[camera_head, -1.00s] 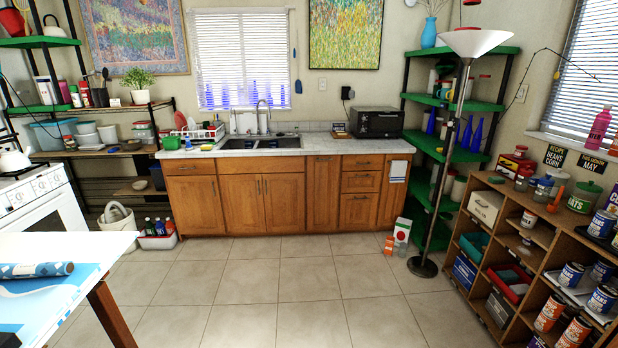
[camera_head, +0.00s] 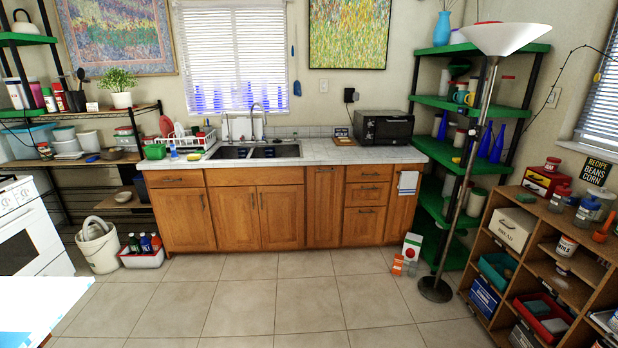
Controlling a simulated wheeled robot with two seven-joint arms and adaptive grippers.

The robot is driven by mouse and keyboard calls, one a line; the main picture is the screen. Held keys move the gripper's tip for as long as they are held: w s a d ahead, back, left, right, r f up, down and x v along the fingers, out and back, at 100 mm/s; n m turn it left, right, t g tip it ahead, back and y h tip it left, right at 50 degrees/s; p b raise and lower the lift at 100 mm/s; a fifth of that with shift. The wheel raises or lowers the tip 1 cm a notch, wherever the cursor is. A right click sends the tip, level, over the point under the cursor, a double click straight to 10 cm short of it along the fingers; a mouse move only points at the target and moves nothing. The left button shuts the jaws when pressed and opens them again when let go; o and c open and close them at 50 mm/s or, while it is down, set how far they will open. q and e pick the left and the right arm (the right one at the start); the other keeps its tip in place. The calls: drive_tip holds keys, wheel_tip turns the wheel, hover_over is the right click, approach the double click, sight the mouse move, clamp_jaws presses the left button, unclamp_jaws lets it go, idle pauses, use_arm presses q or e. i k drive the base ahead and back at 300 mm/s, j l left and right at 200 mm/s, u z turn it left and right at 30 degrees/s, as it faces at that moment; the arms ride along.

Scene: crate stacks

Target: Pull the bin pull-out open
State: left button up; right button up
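A wooden base cabinet stands against the far wall under the sink counter. A narrow, full-height front (camera_head: 324,212) with a handle near its top sits between the double doors and the drawers; it looks like the bin pull-out and is shut flush. Another narrow front (camera_head: 399,222) at the right end, with a white towel (camera_head: 408,182) hanging on it, is also shut; no label tells which is the bin pull-out. Neither of my grippers is in view.
Clear tiled floor (camera_head: 265,305) lies before the cabinet. A floor lamp (camera_head: 470,180), a carton (camera_head: 411,246) and a small orange box (camera_head: 397,264) stand right. A bucket (camera_head: 99,245) and bottle crate (camera_head: 142,258) stand left. A white table corner (camera_head: 35,300) is near left; shelving (camera_head: 540,250) near right.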

sight(324, 183)
drive_tip(key=i, duration=3.25)
drive_tip(key=z, duration=0.5)
drive_tip(key=i+j, duration=0.15)
drive_tip(key=i, duration=0.2)
